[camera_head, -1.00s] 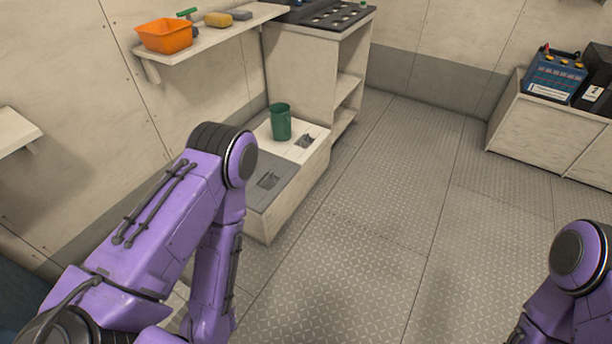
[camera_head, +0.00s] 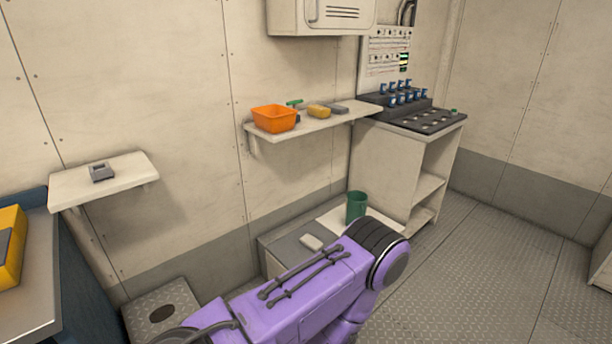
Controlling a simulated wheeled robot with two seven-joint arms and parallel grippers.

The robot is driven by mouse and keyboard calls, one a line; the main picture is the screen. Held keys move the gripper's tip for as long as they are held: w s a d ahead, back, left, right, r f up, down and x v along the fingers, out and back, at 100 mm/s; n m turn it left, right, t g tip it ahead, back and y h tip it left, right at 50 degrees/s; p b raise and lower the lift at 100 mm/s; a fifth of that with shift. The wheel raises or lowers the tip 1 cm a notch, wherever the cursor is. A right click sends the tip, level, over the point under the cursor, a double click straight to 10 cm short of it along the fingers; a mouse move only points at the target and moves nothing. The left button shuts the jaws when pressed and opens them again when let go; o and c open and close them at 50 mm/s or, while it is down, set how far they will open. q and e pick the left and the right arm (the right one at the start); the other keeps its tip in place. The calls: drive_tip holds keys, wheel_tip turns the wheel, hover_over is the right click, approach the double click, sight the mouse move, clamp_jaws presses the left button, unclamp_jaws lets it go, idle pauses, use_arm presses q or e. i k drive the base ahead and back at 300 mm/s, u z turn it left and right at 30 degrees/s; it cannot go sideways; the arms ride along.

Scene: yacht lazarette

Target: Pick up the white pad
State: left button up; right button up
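A small white pad (camera_head: 311,242) lies on the grey left part of the low locker top (camera_head: 287,252). It is just beyond my purple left arm, which crosses the lower middle of the view. A green cup (camera_head: 356,206) stands on the pale part of the locker top, to the right of the pad. My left gripper is hidden below or behind the arm, out of sight. My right arm and gripper are out of the view.
A wall shelf (camera_head: 325,122) above holds an orange bin (camera_head: 274,118), a yellow sponge (camera_head: 319,111) and a grey block (camera_head: 340,108). A smaller shelf (camera_head: 105,181) at left carries a grey item (camera_head: 102,172). A cabinet (camera_head: 385,170) stands right of the locker. Open floor (camera_head: 480,260) lies at right.

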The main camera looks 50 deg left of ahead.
sight(311, 242)
drive_tip(key=u, duration=0.4)
drive_tip(key=i, duration=1.5)
drive_tip(key=u, duration=1.5)
drive_tip(key=i, duration=0.85)
drive_tip(key=u, duration=1.25)
drive_tip(key=i, duration=0.15)
drive_tip(key=u, duration=0.15)
